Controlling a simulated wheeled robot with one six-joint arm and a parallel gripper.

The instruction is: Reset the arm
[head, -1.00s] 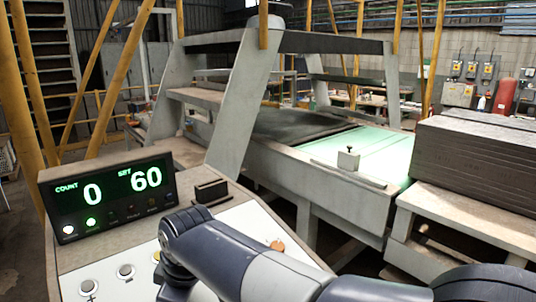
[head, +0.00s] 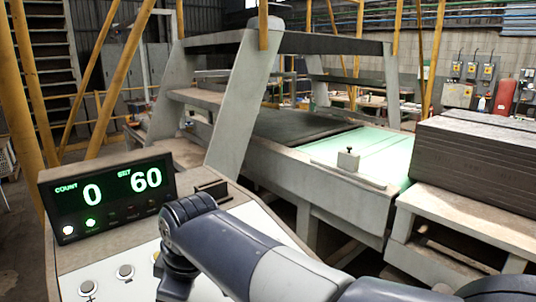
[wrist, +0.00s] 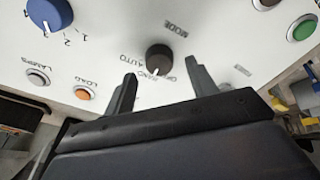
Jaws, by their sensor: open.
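My gripper (wrist: 164,82) shows in the wrist view with its two dark fingers spread and nothing between them. It faces the white control panel (wrist: 110,45). A dark knob (wrist: 158,58) near the MODE label shows just past and between the fingertips; I cannot tell how far off it is. In the head view my arm reaches over the panel (head: 130,258) from the lower right, and the gripper is hidden there.
A blue knob (wrist: 50,14), an orange LOAD button (wrist: 84,93) and a green button (wrist: 302,28) surround it. The display (head: 107,197) reads COUNT 0, SET 60. A machine bed (head: 330,175) stands behind; stacked dark slabs (head: 475,160) are at right.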

